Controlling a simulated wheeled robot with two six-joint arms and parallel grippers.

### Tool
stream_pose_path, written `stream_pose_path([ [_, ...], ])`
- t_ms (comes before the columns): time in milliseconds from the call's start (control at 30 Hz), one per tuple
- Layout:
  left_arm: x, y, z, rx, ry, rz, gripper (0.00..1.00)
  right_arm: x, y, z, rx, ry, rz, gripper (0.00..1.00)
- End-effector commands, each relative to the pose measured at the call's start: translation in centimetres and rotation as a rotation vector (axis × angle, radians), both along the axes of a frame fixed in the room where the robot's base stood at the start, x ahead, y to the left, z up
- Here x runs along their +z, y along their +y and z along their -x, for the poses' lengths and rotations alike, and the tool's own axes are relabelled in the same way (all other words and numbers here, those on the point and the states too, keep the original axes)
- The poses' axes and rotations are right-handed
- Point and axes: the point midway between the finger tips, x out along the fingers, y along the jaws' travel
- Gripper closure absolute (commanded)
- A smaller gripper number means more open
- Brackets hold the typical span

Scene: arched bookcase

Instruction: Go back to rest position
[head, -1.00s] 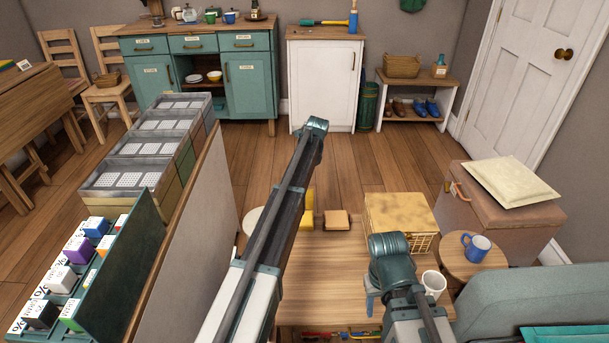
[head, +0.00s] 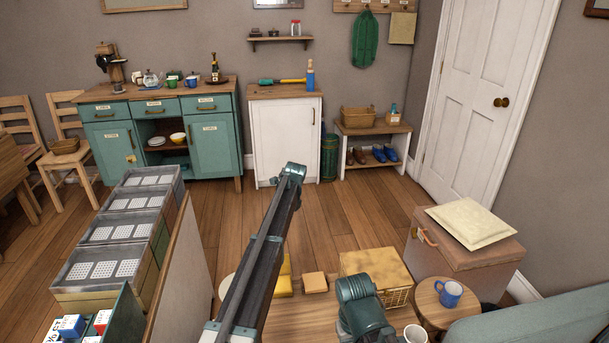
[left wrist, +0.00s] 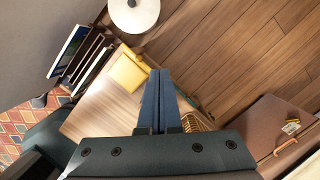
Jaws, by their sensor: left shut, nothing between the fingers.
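My left gripper (left wrist: 160,72) shows in the left wrist view with its two blue fingers pressed together and nothing between them. It appears over the low wooden table (left wrist: 103,108), near a yellow object (left wrist: 128,72). In the head view my left arm rises across the middle, but its gripper is out of view. A joint of my right arm shows at the lower middle; my right gripper is not visible.
In the head view, the wooden table (head: 300,312) holds a yellow object (head: 284,282), a small tan block (head: 314,282) and a basket (head: 378,270). A round side table (head: 432,303) with a blue mug (head: 449,293) stands right. Planter-like bins (head: 75,268) stand left. Floor beyond is clear.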

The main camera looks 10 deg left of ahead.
Motion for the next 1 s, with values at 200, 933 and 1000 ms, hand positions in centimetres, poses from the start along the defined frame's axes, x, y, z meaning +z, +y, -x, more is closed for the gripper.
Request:
stream_pose_path([
  [200,-0.2,-6.3,13.8,0.417,-0.047,0.07,1.0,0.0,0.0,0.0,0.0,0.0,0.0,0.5],
  [933,-0.4,-13.0,47.6,1.677,-0.156,0.132,1.0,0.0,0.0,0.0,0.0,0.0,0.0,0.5],
  [1000,2.1,-13.2,46.5,1.678,-0.157,0.132,1.0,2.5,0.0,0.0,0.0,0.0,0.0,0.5],
])
